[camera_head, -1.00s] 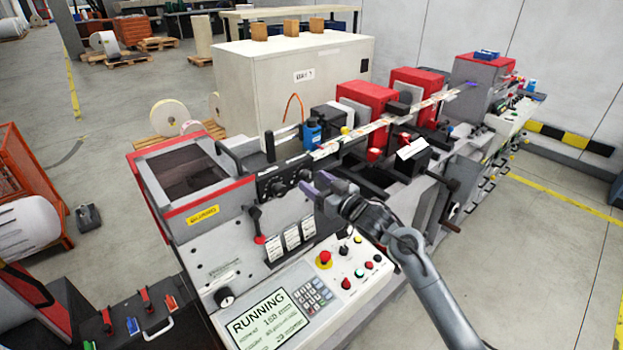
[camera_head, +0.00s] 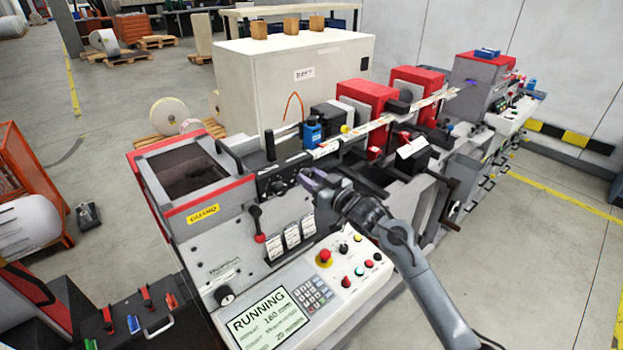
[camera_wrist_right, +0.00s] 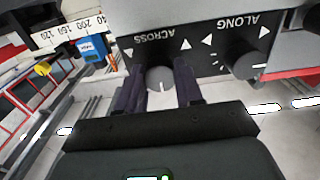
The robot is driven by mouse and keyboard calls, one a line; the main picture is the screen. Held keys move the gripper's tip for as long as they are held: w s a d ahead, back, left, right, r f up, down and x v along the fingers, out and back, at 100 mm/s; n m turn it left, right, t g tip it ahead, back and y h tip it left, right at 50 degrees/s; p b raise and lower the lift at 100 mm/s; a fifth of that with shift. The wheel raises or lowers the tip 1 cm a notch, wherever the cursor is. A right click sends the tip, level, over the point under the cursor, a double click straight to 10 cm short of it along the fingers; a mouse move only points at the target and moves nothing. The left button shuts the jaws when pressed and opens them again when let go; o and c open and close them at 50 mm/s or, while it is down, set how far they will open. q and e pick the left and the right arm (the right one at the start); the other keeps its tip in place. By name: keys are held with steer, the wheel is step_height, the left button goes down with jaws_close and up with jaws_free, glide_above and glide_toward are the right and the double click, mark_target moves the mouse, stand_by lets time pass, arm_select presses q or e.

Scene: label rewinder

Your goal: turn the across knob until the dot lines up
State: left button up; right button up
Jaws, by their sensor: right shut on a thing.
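The across knob (camera_wrist_right: 159,79) is a round grey knob below the upside-down ACROSS label on a dark panel in the right wrist view. A small pale mark shows on its face. My right gripper (camera_wrist_right: 159,90) has a finger on each side of the knob and is shut on it. In the head view my right gripper (camera_head: 315,181) reaches the dark knob panel (camera_head: 285,174) from the right, and its fingers partly cover the across knob. I cannot make out an alignment dot. My left gripper is not in view.
The along knob (camera_wrist_right: 245,62) sits close beside the right finger in the wrist view. A blue sensor block (camera_head: 313,131) stands above the panel. The screen (camera_head: 268,319) reads RUNNING.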

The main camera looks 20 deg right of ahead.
steer(key=shift+n, duration=0.3)
steer(key=shift+n+b, duration=0.5)
steer(key=shift+n, duration=2.1)
steer(key=o, duration=1)
steer(key=shift+o, duration=0.2)
steer(key=shift+s, duration=0.1)
